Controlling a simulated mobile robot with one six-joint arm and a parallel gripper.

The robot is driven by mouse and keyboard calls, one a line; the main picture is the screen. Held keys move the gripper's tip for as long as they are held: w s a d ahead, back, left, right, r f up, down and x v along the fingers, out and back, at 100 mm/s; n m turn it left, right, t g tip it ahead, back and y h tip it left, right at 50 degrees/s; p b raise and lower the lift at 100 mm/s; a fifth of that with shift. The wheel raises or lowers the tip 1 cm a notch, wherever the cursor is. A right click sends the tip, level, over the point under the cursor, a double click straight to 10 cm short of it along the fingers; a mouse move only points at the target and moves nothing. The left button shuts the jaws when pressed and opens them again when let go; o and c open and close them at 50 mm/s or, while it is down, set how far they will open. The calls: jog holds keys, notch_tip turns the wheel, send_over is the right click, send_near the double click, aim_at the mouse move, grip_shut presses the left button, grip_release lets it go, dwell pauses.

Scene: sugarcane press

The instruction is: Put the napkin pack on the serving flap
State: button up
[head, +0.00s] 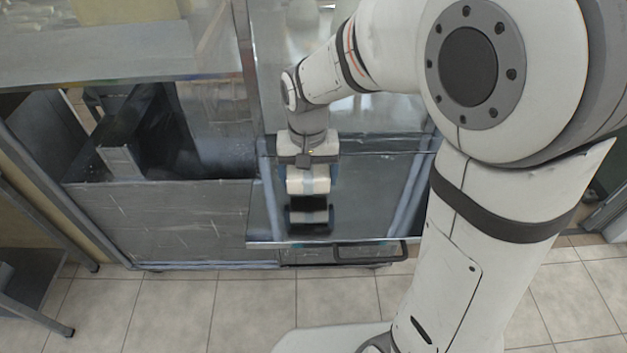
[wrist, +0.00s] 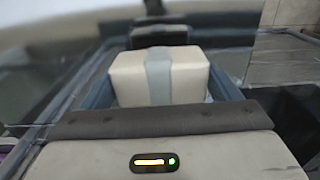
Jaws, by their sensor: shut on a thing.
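The napkin pack (head: 309,181) is a cream block with a grey-blue band around its middle. In the head view it is at the end of my gripper (head: 308,174), over the dark serving flap (head: 375,185). A dark reflection of the pack shows on the flap's shiny top, just in front of it. In the wrist view the pack (wrist: 190,80) sits between the two blue-grey fingers of my gripper (wrist: 160,90), which is shut on it. I cannot tell whether the pack's underside touches the flap.
The flap's metal front edge (head: 330,241) faces the tiled floor, with a dark handle bar (head: 340,262) below it. A steel cabinet panel (head: 170,222) stands to the left, and a metal counter (head: 100,55) lies above it. The flap around the pack looks bare.

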aim_at(309, 184)
jog(key=shift+f, duration=1.35)
jog(key=shift+f, duration=0.1)
jog(key=shift+f, duration=0.15)
jog(key=o, duration=0.9)
notch_tip(309, 184, up, 12)
jog(key=shift+r, duration=0.25)
jog(key=s+d+f+t, duration=0.2)
jog(key=s+d+t, duration=0.1)
jog(key=s+d, duration=0.9)
jog(key=shift+s+d+f, duration=0.2)
jog(key=shift+s+d, duration=0.1)
jog(key=shift+d, duration=0.15)
